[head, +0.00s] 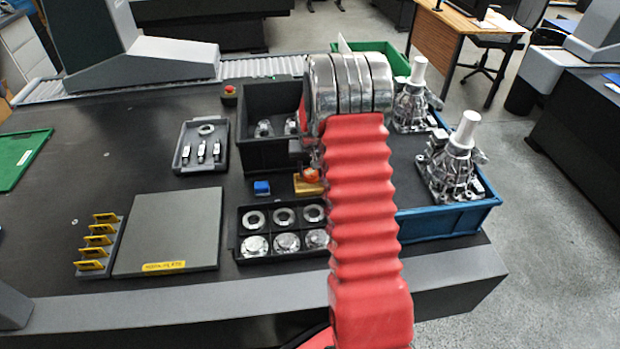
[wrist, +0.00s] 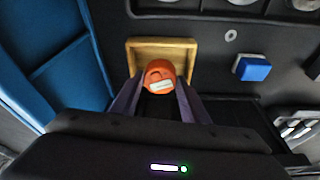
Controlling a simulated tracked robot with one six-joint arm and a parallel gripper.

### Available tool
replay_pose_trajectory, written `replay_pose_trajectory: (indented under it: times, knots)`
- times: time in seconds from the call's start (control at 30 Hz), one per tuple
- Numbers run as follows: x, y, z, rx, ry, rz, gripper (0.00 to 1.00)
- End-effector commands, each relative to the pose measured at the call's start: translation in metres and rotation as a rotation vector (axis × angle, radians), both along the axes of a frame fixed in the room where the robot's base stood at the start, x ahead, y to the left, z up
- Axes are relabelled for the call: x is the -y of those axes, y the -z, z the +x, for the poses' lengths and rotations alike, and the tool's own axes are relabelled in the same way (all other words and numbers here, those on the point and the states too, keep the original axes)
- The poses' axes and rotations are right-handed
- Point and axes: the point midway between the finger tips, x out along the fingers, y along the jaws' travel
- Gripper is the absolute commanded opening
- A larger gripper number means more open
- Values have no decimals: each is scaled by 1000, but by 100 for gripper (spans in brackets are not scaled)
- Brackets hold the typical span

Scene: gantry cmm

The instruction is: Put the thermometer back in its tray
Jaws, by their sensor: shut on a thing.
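The thermometer is an orange, rounded body with a small pale display (wrist: 160,74), seen in the wrist view between my gripper's two fingers (wrist: 158,94). My gripper is shut on it. Its tray is a small yellow-tan square one (wrist: 165,43), directly beyond and around the thermometer in that view. In the head view the thermometer (head: 312,175) shows at the tray (head: 303,189), partly hidden by my red arm. I cannot tell whether the thermometer touches the tray floor or hangs just above it. My gripper is mostly hidden there.
A blue block (head: 262,187) lies left of the tray. A black tray of metal rings (head: 240,230) is in front, and a deep black bin (head: 262,100) behind. A blue crate (head: 450,222) with metal castings stands right. A grey plate (head: 170,230) lies left.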

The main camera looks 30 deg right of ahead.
Motion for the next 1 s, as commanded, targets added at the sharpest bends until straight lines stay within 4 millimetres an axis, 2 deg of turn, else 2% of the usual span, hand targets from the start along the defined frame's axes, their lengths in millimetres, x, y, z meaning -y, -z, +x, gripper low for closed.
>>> replay_pose_trajectory:
  times: [0.23,0.63,0.67,0.77,1.0]
  knots:
    - [0,30,-1,-2,-1,1,14]
    - [-1,34,0,-1,-1,0,14]
    - [-1,35,0,-1,-1,0,42]
    - [-1,34,0,-1,-1,0,49]
    - [-1,34,0,-1,-1,0,49]
